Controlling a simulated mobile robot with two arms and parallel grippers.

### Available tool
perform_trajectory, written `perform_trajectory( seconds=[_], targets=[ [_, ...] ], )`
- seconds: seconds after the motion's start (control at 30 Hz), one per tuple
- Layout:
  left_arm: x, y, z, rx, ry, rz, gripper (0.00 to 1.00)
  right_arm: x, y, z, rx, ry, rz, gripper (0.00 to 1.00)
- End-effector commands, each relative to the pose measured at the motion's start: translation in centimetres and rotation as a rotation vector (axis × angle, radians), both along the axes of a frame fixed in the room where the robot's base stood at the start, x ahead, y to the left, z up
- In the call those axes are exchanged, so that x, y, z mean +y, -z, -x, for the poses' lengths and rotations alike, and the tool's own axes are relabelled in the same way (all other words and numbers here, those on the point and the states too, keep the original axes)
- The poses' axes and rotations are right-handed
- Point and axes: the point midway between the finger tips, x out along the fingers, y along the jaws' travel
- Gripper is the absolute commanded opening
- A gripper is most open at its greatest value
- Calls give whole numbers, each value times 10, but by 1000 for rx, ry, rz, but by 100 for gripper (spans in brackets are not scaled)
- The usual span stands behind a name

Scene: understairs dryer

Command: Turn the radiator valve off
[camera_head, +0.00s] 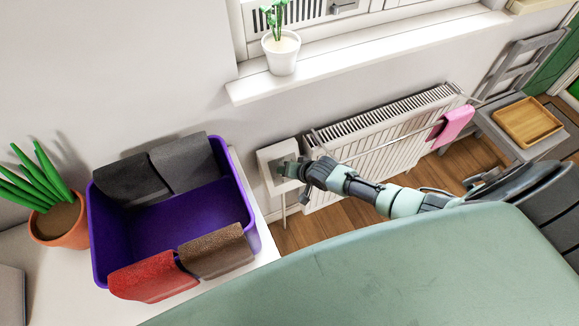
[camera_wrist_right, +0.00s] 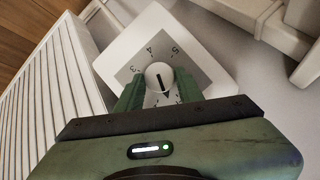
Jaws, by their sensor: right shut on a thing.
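The radiator valve is a white square plate (camera_head: 268,160) on the wall, just left of the white radiator (camera_head: 365,160). In the right wrist view the plate (camera_wrist_right: 205,70) has a grey dial face with numbers, of which 3, 4 and 5 can be read. A round white knob (camera_wrist_right: 158,72) with a dark pointer line stands at its centre. My right gripper (camera_head: 288,169) reaches the plate; in the wrist view its green fingers (camera_wrist_right: 160,88) are shut on the knob from both sides. The lower part of the dial is hidden by the gripper. My left gripper is not in view.
A pink cloth (camera_head: 452,126) hangs on the radiator's rail. A purple bin (camera_head: 165,225) with cloths over its rim and a potted plant (camera_head: 60,220) stand at left. A windowsill (camera_head: 360,52) with a white pot (camera_head: 281,55) is above. A grey chair (camera_head: 510,125) holds a wooden tray (camera_head: 530,120).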

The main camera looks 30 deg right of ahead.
Motion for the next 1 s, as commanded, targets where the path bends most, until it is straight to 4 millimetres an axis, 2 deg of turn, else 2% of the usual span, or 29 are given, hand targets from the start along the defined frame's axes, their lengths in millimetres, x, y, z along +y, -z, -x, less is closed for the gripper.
perform_trajectory(
  seconds=[0.1,0.5,1.0],
  targets=[
    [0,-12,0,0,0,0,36,2,-2,1,10,-48,84,0],
    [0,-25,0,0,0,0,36,4,0,1,21,-168,294,0],
    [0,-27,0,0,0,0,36,4,1,1,25,-202,353,0]
  ],
)
